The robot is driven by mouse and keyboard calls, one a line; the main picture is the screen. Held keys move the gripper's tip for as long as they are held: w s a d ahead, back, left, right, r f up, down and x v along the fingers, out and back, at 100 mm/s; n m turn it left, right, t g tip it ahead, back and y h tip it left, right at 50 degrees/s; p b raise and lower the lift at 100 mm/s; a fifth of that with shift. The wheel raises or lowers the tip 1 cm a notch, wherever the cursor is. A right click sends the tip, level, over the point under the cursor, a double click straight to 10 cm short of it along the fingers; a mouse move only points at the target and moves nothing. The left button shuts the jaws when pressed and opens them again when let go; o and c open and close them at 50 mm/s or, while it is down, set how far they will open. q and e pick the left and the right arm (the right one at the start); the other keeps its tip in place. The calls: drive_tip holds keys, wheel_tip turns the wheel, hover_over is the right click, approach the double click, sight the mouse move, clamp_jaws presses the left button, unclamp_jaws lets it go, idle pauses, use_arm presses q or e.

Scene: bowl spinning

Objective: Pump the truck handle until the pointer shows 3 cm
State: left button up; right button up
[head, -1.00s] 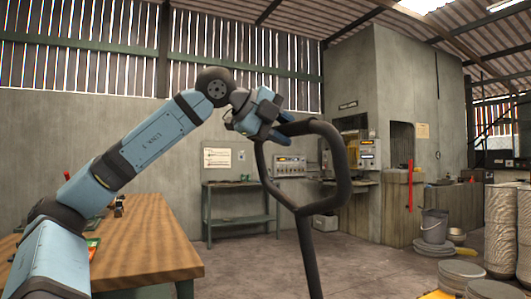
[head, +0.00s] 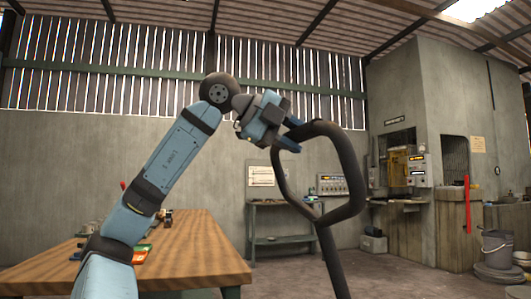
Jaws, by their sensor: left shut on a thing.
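The black truck handle (head: 351,168) is a closed loop on a shaft that runs down out of the bottom of the head view. My left gripper (head: 291,136) is shut on the upper left part of the loop. The blue fingers lie on either side of the tube. The loop stands upright and a little tilted. The truck's body and the pointer are not in view. My right gripper is not in view.
A wooden table (head: 190,250) with small items on it stands at the left, under my left arm. A green workbench (head: 282,239) stands by the back wall. A grey bucket (head: 496,246) and a red-handled tool (head: 467,190) are at the right.

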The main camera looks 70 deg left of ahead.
use_arm(q)
drive_tip(key=s+f, duration=0.3)
drive_tip(key=s, duration=0.4)
drive_tip(key=shift+s+a, duration=0.35)
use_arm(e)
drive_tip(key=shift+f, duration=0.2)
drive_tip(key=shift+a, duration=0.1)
